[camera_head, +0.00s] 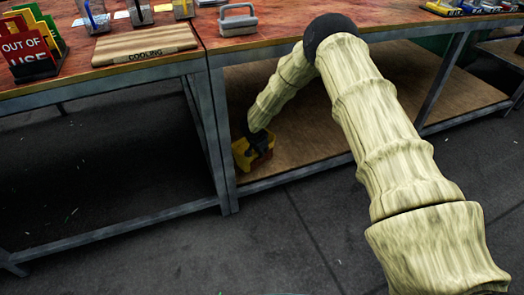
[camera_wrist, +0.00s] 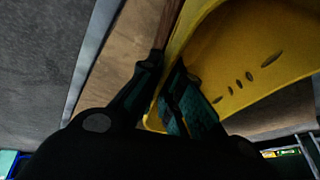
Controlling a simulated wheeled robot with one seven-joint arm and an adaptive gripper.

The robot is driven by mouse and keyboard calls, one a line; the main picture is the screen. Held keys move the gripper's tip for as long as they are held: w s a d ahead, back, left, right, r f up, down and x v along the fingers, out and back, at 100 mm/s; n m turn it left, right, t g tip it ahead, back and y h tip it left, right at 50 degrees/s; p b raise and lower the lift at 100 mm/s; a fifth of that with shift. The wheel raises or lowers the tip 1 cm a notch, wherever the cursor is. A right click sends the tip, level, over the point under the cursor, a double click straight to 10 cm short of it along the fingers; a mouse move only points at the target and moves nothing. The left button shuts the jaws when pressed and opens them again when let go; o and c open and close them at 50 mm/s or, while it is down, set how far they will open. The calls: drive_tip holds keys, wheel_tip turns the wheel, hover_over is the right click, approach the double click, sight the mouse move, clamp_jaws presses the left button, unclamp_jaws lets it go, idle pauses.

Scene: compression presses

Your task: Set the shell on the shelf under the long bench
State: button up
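The yellow shell (camera_head: 241,153) is at the left front corner of the wooden shelf (camera_head: 310,130) under the long bench (camera_head: 300,25). In the wrist view the shell (camera_wrist: 245,55) fills the upper right, with a row of dark slots in its wall. My gripper (camera_head: 258,140) reaches down under the bench top to the shell. In the wrist view its two fingertips (camera_wrist: 167,75) stand on either side of the shell's edge, and it looks shut on it. I cannot tell whether the shell's underside touches the shelf.
A steel leg (camera_head: 218,140) and the shelf's front rail (camera_head: 295,175) are close to the shell. The shelf to its right is bare. On the left, a bench carries a wooden board marked COOLING (camera_head: 145,42) and a red OUT OF USE sign (camera_head: 27,50).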

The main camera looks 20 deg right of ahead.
drive_tip(key=shift+o, duration=1.3)
